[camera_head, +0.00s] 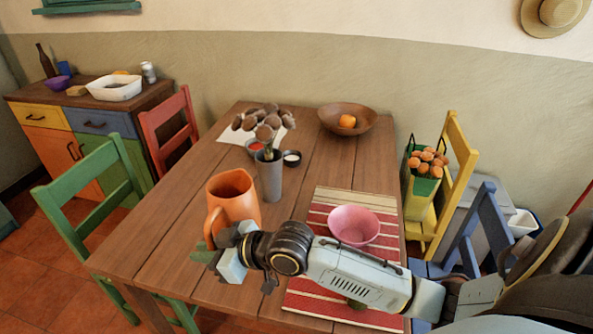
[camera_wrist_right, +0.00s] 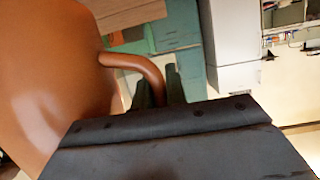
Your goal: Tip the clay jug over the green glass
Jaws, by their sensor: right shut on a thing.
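The orange-brown clay jug (camera_head: 236,192) is on the near left of the wooden table, mouth up, and looks near upright. I cannot tell whether its base touches the table. My right gripper (camera_head: 208,250) is shut on the jug's handle at its near-left side. In the right wrist view the jug (camera_wrist_right: 45,75) fills the left, its handle running between the fingers of my right gripper (camera_wrist_right: 160,85). A small dark green thing (camera_head: 357,303) shows below my right arm on the striped mat; it may be the green glass, mostly hidden. My left gripper is not in view.
A pink bowl (camera_head: 353,225) stands on the striped mat (camera_head: 350,197), close behind my right arm. A grey vase (camera_head: 269,178) of brown flowers stands just right of the jug. A wooden bowl (camera_head: 335,115) with an orange fruit is at the back. Chairs surround the table (camera_head: 185,255).

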